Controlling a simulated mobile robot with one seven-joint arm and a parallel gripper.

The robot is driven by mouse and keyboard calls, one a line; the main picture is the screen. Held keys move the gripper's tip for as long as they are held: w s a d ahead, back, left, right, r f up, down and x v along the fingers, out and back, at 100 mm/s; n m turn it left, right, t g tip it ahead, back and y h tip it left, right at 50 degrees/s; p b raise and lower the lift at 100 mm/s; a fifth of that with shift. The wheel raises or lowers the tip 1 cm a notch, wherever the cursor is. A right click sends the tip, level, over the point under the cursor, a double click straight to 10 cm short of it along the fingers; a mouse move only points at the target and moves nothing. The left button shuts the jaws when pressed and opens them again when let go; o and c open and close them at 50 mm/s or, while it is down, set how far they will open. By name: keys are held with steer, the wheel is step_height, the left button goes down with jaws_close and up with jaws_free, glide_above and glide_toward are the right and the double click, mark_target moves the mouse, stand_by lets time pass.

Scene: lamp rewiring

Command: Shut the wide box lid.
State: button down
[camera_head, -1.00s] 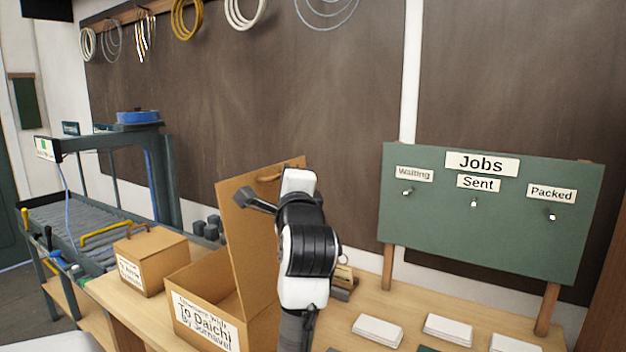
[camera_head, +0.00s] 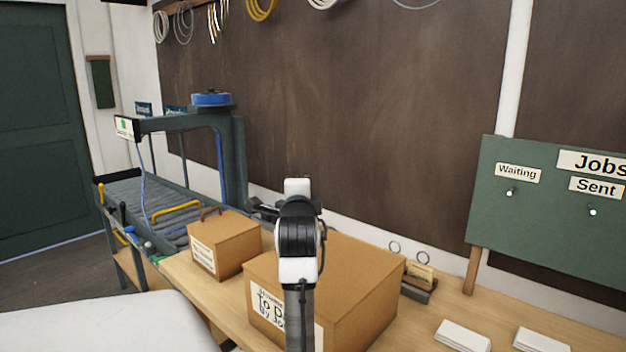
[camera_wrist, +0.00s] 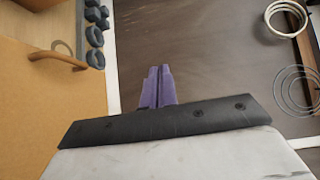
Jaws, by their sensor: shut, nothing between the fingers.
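The wide box (camera_head: 360,312) is a cardboard box with a white "To D..." label, on the bench in the head view. Its lid (camera_head: 350,262) lies flat over the top, and no open gap shows. My arm hides part of the box's front and left side. My gripper (camera_head: 262,208) is over the box's far left side, pointing away toward the wall. In the wrist view its purple fingers (camera_wrist: 157,85) are together with nothing between them. A cardboard surface with a brown handle (camera_wrist: 57,60) is at the left there; I cannot tell how close it is.
A smaller closed cardboard box (camera_head: 225,245) with a handle stands left of the wide box. A small card holder (camera_head: 420,280) sits at its right, with white card stacks (camera_head: 462,336) beyond. A green jobs board (camera_head: 550,215) stands at the right. Dark cylinders (camera_wrist: 95,35) show in the wrist view.

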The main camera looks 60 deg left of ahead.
steer(key=a+f+h, duration=0.1)
steer(key=f, duration=0.2)
steer(key=a+f+n+h, duration=0.1)
steer(key=a+f, duration=0.1)
steer(key=f, duration=0.1)
steer(key=s+a+f+n+g+p, duration=0.1)
steer(key=a+f, duration=0.1)
steer(key=f, duration=0.1)
steer(key=shift+s+f+h, duration=0.1)
steer(key=shift+f+h, duration=0.05)
steer(key=shift+h, duration=0.25)
steer(key=shift+a+f+n, duration=0.2)
steer(key=shift+f+n, duration=0.3)
steer(key=shift+f, duration=0.3)
